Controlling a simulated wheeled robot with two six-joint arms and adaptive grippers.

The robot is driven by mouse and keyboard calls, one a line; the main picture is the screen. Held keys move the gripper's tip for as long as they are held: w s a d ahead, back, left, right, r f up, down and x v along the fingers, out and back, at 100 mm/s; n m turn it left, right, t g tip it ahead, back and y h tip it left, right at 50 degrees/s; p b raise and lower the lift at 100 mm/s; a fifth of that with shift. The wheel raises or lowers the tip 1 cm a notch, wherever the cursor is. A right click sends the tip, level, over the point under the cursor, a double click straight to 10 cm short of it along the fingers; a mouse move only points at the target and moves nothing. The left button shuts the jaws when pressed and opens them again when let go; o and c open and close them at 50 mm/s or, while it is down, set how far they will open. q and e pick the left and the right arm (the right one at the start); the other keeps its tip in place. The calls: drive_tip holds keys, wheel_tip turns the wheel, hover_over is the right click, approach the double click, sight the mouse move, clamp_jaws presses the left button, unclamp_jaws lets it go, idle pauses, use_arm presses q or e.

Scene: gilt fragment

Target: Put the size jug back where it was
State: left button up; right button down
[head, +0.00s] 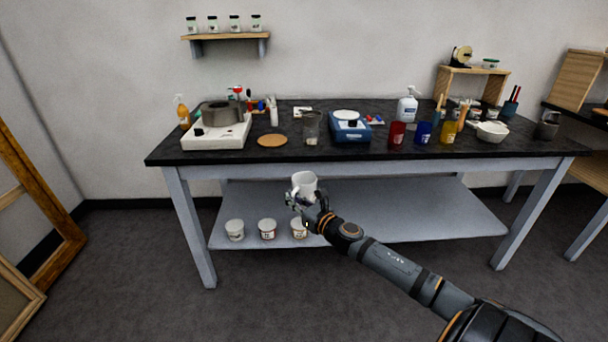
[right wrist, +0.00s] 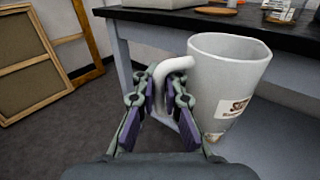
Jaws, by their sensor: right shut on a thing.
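The size jug (head: 304,183) is white with a handle and a label. In the right wrist view the jug (right wrist: 228,80) is large, roughly upright, with part of its lettering showing. My right gripper (head: 303,202) is shut on the jug's handle; in the right wrist view its fingers (right wrist: 163,95) sit on both sides of the handle. The jug is held in front of the workbench (head: 240,158), below the level of its top and above the lower shelf (head: 400,205). My left gripper is not in view.
Three lidded white tubs, one of them (head: 235,230), stand on the lower shelf's front left. On the black top are a hot plate with a pot (head: 222,113), a cork disc (head: 272,141), a glass beaker (head: 312,127), a blue scale (head: 349,128) and a white bowl (head: 492,132). Wooden frames (head: 40,190) lean at left.

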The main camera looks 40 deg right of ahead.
drive_tip(key=s+a+f, duration=0.4)
drive_tip(key=a, duration=0.6)
drive_tip(key=s+a+f, duration=0.4)
drive_tip(key=s+a, duration=0.1)
drive_tip(key=a, duration=0.4)
drive_tip(key=s+a+r+h+p, duration=0.1)
drive_tip(key=s+r+p, duration=0.2)
drive_tip(key=r+p, duration=0.8)
drive_tip(key=p, duration=0.3)
drive_tip(key=shift+s+a+r+m+p, duration=0.15)
drive_tip(key=shift+a+r+m+p, duration=0.15)
drive_tip(key=shift+r+p, duration=0.1)
